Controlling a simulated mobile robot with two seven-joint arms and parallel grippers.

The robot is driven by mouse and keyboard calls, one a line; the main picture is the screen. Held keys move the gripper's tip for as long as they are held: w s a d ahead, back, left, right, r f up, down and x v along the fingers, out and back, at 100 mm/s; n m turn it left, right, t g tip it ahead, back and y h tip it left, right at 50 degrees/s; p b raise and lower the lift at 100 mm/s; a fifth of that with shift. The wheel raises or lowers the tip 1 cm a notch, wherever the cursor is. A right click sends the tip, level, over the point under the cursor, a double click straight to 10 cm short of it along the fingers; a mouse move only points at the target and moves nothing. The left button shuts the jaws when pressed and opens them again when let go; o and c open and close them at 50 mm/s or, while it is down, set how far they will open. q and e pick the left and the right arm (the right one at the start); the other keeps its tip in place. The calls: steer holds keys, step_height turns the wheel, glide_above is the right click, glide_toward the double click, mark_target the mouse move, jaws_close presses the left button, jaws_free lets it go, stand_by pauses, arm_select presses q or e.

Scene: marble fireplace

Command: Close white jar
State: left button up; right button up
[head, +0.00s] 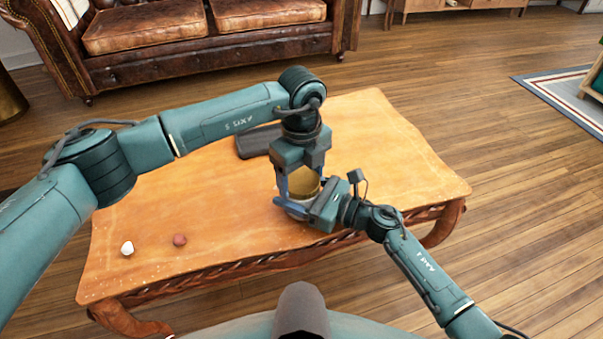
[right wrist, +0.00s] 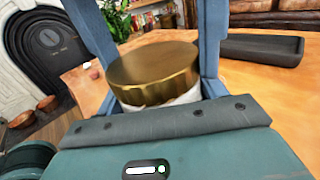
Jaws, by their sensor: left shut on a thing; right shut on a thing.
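The white jar (right wrist: 185,97) is over the table's right half, its body mostly hidden behind my right gripper. A round gold lid (right wrist: 155,72) is on top of it, roughly level; the lid also shows in the head view (head: 304,187). My left gripper (head: 299,188) points down from above and is shut on the lid, its blue fingers on either side. My right gripper (head: 292,208) comes in from the right, lower down, and is shut on the jar body. Whether the lid is fully seated, and the jar's base, I cannot tell.
The wooden table (head: 215,215) bears a dark tray (head: 257,141) behind the jar. A small white object (head: 127,248) and a small reddish one (head: 180,240) lie near the front left. A leather sofa (head: 200,40) stands beyond. The table's left part is mostly clear.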

arm_select(q)
steer(key=c, duration=0.4)
steer(key=m, duration=0.3)
steer(key=o, duration=1.1)
steer(key=shift+c, duration=0.2)
steer(key=shift+r, duration=0.1)
steer(key=shift+r, duration=2.2)
